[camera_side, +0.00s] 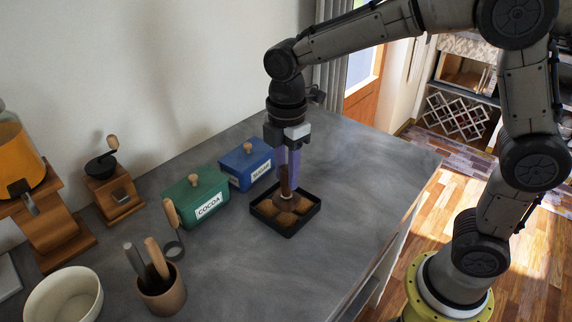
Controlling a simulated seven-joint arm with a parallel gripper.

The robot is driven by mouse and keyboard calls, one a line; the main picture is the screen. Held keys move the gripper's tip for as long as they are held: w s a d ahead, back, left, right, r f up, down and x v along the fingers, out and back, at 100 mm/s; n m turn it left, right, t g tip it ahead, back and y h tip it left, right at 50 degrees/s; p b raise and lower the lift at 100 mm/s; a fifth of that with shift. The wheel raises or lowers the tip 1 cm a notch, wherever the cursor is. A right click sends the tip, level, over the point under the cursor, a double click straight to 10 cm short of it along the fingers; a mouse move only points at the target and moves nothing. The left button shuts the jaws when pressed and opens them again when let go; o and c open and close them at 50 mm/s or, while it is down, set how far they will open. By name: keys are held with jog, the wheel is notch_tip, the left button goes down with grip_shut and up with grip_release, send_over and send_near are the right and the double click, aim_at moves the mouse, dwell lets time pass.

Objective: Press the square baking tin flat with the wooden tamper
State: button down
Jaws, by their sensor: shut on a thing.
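The square baking tin (292,231) is black with low walls and stands on the grey counter. Brown contents show in it in several patches. The wooden tamper (285,186) is upright, with its dark handle between my gripper's fingers and its lower end at the contents, in the middle of the tin. My gripper (287,172) points straight down above the tin and is shut on the tamper. I cannot tell from this view how hard the tamper bears on the contents.
A blue sugar box (239,170) stands close behind the tin. A green cocoa box (188,205) is to its left. A utensil pot (163,298), a cream bowl (62,299) and a grinder (118,207) stand farther left. The counter (345,190) right of the tin is clear.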

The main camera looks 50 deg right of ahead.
aim_at(286, 194)
jog(key=shift+f, duration=2.05)
jog(key=shift+f, duration=0.5)
dwell(0.5)
jog(key=shift+r, duration=2.3)
jog(key=w+r, duration=0.3)
jog(key=w, duration=0.1)
jog(key=shift+f, duration=3.3)
jog(key=shift+f, duration=0.55)
